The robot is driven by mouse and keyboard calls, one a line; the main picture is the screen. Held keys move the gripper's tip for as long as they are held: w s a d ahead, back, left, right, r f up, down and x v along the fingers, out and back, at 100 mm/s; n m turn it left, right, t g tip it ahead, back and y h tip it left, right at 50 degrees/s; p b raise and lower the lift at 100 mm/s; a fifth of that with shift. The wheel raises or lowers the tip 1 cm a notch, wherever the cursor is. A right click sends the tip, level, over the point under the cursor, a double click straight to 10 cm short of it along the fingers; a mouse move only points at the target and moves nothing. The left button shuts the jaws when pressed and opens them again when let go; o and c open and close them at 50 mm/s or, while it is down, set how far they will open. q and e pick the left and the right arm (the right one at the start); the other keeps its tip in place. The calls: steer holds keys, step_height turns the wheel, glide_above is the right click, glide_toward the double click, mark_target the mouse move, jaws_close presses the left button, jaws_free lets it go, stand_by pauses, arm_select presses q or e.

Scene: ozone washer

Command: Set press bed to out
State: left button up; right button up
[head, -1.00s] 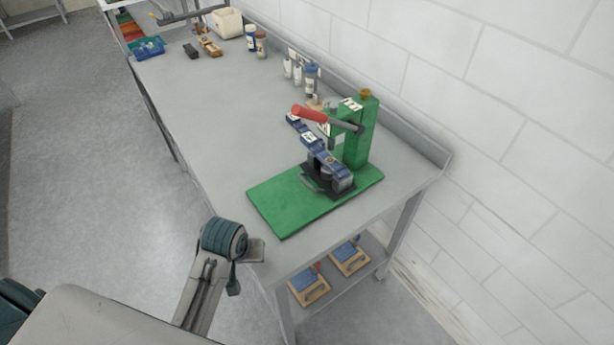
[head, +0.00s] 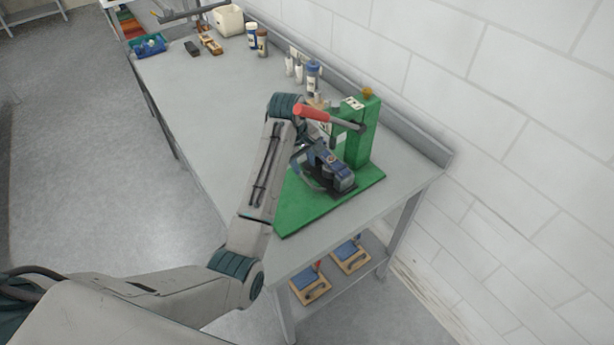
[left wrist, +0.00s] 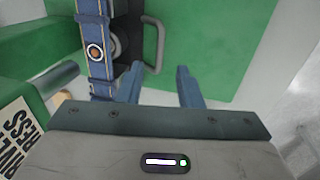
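The press has a green frame (head: 362,135), a red-handled lever (head: 312,113) and a green base plate (head: 300,212). Its bed (head: 335,170) is a dark block with a blue rail on top, low on the plate. In the left wrist view the blue rail (left wrist: 96,50) and the bed's grey loop handle (left wrist: 157,42) show ahead. My left gripper (left wrist: 161,84) is open and empty above the green plate. The handle's near end lies just ahead of and between the fingertips. My right gripper is not in view.
The grey bench (head: 205,105) is mostly clear. Bottles (head: 313,75), a blue tray (head: 148,45) and small tools stand along its back and far end. A lower shelf holds wooden-based items (head: 312,288). A white wall (head: 500,110) is on the right.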

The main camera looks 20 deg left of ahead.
mark_target(308, 181)
arm_select(q)
steer(key=f, duration=0.2)
steer(key=f+p, duration=0.1)
steer(key=f, duration=0.1)
steer(key=w+f+p, duration=0.1)
steer(key=f, duration=0.1)
steer(key=shift+d+f, duration=0.25)
steer(key=shift+d, duration=0.15)
steer(key=shift+f, duration=0.3)
steer(key=c, duration=0.7)
jaws_close()
